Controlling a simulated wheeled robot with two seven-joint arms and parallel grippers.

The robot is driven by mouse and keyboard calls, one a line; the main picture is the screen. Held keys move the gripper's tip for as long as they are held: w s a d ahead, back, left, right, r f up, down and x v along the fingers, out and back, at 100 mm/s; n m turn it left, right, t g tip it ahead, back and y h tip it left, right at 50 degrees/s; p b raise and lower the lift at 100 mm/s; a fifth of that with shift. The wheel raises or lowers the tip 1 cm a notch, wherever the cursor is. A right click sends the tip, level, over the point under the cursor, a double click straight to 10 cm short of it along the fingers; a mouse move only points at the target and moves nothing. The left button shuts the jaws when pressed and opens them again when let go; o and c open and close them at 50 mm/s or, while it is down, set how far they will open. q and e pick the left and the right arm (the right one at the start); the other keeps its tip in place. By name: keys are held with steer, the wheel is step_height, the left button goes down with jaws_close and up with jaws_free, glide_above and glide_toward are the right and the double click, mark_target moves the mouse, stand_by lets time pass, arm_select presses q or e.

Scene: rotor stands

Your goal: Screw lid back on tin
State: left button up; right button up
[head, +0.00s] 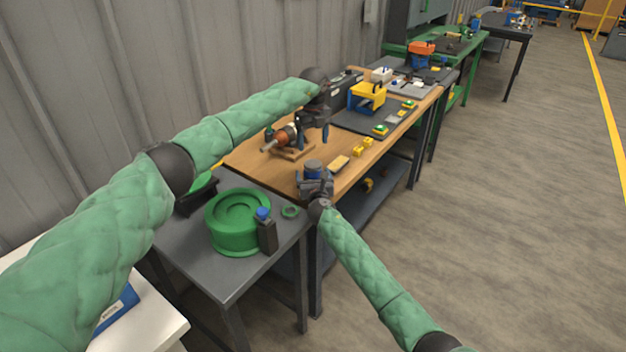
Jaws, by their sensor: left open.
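A small dark grey and blue cylinder (313,169), which looks like the tin, is at the near edge of the wooden bench, right at my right gripper (314,183). The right fingers are small and partly hidden, so I cannot tell whether they close on it. I cannot make out a separate lid. My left gripper (313,140) is open, fingers pointing down, above the bench beside the orange and grey rotor (284,138) on its wooden stand (292,152). The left gripper is behind and above the cylinder, apart from it.
The wooden bench (250,163) also bears yellow blocks (358,151) and a dark mat (352,122) with a yellow bin (367,97). Open floor lies right.

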mark_target(313, 163)
steer(key=shift+w+a, duration=0.1)
steer(key=shift+w, duration=0.55)
steer(key=shift+c, duration=0.3)
steer(key=c, duration=1.8)
arm_select(q)
steer(key=shift+m, duration=2.3)
arm_select(e)
jaws_close()
arm_select(q)
steer(key=shift+f, duration=0.15)
steer(key=shift+f, duration=3.9)
